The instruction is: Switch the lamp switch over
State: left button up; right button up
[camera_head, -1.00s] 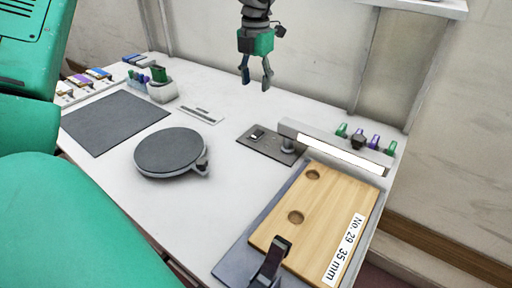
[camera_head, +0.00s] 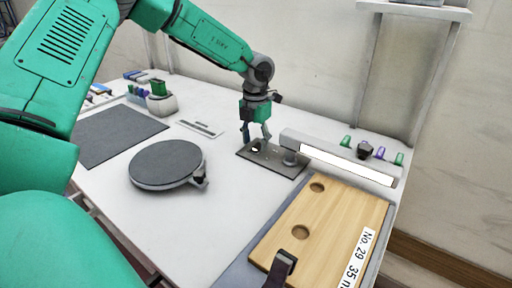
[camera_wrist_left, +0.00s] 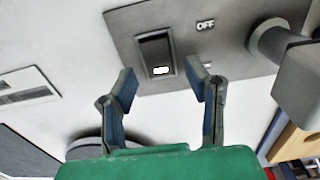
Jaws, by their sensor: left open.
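The lamp switch (camera_head: 256,149) is a dark rocker on a grey base plate (camera_head: 290,170) at the foot of the lamp (camera_head: 340,158). In the left wrist view the rocker (camera_wrist_left: 155,50) has a small bright mark at its near end. An OFF label (camera_wrist_left: 206,25) lies to its right; another label nearer the right finger is partly hidden. My left gripper (camera_head: 256,143) is open and empty, pointing down close over the switch. In the wrist view its fingertips (camera_wrist_left: 162,82) are spread either side of the rocker's near end; contact cannot be told. My right gripper is out of view.
A round grey turntable (camera_head: 167,164) and a dark mat (camera_head: 115,138) lie to the left. A wooden board (camera_head: 335,222) with two holes and a black clamp (camera_head: 281,266) is at front right. Coloured clips stand behind the lamp. White tabletop between is clear.

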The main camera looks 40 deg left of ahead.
pick_arm(q)
jog(key=shift+f, duration=0.8)
